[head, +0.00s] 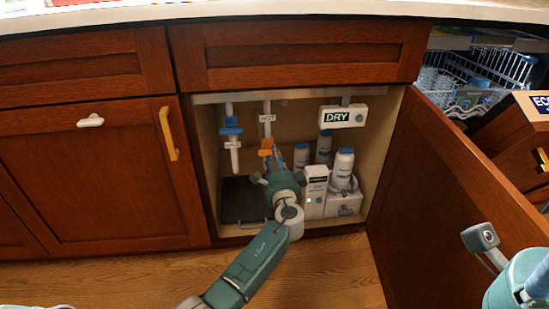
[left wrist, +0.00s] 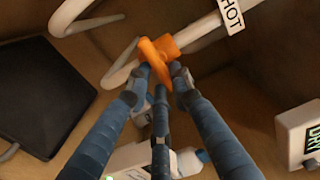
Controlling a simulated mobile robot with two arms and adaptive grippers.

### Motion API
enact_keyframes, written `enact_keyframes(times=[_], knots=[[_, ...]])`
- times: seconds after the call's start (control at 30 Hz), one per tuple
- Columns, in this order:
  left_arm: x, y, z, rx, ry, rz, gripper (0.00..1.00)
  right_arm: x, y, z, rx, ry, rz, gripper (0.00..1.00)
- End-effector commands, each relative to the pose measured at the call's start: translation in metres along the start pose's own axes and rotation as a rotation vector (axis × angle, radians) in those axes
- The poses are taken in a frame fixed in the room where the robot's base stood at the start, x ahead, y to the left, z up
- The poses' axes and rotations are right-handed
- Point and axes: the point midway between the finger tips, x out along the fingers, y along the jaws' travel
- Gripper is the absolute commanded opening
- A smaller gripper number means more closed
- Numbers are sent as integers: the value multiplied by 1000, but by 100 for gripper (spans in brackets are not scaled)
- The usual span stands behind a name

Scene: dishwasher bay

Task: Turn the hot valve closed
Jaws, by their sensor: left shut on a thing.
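The hot valve's orange handle (head: 265,152) is on a white pipe with a HOT tag (head: 267,118) inside the open cabinet. In the left wrist view the orange handle (left wrist: 155,62) lies at a slant across the pipe joint. My left gripper (head: 274,163) reaches into the cabinet, and its blue fingers (left wrist: 160,82) are shut on the handle. The gripper's body hides the lower pipe in the head view. My right gripper (head: 525,280) is only partly in view at the lower right edge, and its fingertips are out of frame.
A blue-handled valve (head: 230,130) is on the pipe to the left. A DRY display (head: 343,116), white bottles (head: 343,167) and a white box (head: 315,190) are to the right. The cabinet door (head: 440,200) stands open on the right.

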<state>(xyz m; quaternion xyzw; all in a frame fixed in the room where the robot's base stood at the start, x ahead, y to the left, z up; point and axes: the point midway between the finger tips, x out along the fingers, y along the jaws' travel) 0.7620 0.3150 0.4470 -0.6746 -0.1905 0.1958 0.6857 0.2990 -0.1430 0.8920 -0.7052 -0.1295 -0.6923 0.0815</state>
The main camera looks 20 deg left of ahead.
Motion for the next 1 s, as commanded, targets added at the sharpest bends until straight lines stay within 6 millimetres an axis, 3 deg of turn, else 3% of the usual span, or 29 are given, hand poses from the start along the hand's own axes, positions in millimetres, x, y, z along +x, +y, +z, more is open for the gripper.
enact_keyframes(times=[0.03, 0.07, 0.1, 0.13, 0.67, 0.77, 1.0], knots=[[1, -10, -5, 0, 11, -16, 0, 0, 0, 0, 0, 0, 0, 40], [1, -10, -5, 0, 11, -16, 27, 1, 0, 0, 0, 0, 0, 40], [1, -10, -5, 0, 11, -15, 35, 1, 0, -1, 0, 1, 0, 40], [1, -10, -5, -1, 10, -15, 36, 1, 0, -1, 0, 1, 0, 40], [-6, -4, -2, -3, 5, -6, 36, 0, 0, 0, -1, -3, 0, 40], [-19, -3, -3, -4, 6, -5, 36, 0, 0, 0, -1, -2, 0, 40], [-71, -2, -3, -3, 7, -4, 36, 1, 0, -1, 0, 0, -1, 40]])
